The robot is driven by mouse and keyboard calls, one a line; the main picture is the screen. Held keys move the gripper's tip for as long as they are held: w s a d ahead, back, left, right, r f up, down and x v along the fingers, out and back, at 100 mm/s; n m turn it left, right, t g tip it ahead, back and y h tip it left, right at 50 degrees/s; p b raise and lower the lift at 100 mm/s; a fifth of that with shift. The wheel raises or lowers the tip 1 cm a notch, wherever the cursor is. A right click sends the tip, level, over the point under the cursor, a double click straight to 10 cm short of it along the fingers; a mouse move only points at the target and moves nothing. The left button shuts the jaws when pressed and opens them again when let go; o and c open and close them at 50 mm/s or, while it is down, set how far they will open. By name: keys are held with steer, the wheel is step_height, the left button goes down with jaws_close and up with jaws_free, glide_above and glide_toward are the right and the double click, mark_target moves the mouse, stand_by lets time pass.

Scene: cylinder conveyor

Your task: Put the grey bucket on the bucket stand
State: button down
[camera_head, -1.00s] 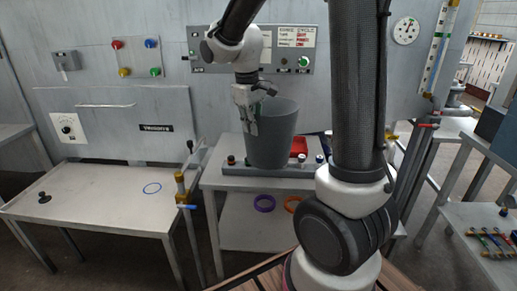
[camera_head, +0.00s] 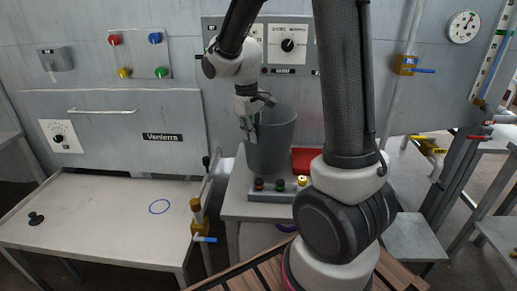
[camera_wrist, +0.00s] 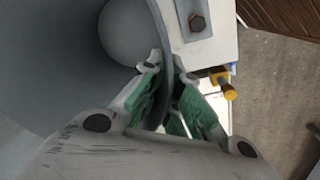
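The grey bucket (camera_head: 277,137) is upright over the small grey table (camera_head: 234,207) in the head view. My gripper (camera_head: 249,131) is at the left side of its rim. In the wrist view, the green-padded fingers of my gripper (camera_wrist: 166,102) sit on either side of the bucket wall (camera_wrist: 165,45), shut on it. The bucket's inside shows a pale round area. The head view does not make clear whether the bucket's base touches the surface below. I cannot tell which surface is the bucket stand.
A wide table (camera_head: 100,220) with a blue ring mark stands left.

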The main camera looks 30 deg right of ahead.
mark_target(252, 145)
steer(key=shift+f, duration=2.2)
steer(key=c, duration=1.6)
jaws_free()
steer(key=shift+c, duration=0.2)
